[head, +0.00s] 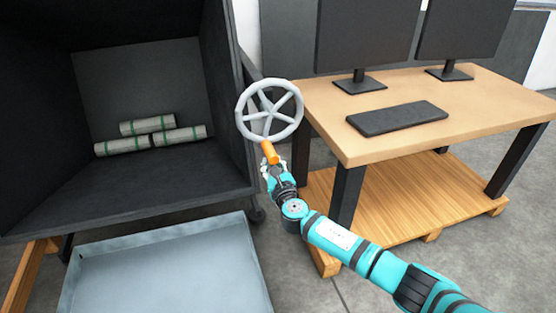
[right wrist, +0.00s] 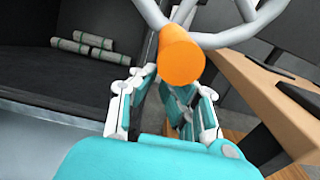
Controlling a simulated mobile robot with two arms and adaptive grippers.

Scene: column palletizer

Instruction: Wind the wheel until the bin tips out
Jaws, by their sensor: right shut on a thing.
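The grey spoked wheel (head: 270,92) stands at the right side of the dark bin (head: 228,75). Its orange handle (head: 270,153) sticks out from the bottom of the rim. My right gripper (head: 271,166) is shut on the orange handle; in the right wrist view the handle (right wrist: 181,55) lies at the fingertips, with part of the wheel rim (right wrist: 225,38) behind it. The bin is open towards me, and several green-banded grey rolls (head: 148,125) lie stacked on its floor. My left gripper is in neither view.
A shallow blue-grey tray (head: 165,270) lies below the bin's front edge. A wooden desk (head: 430,118) with two monitors and a keyboard (head: 397,117) stands close to the right of the wheel. A wooden pallet (head: 410,215) sits under the desk.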

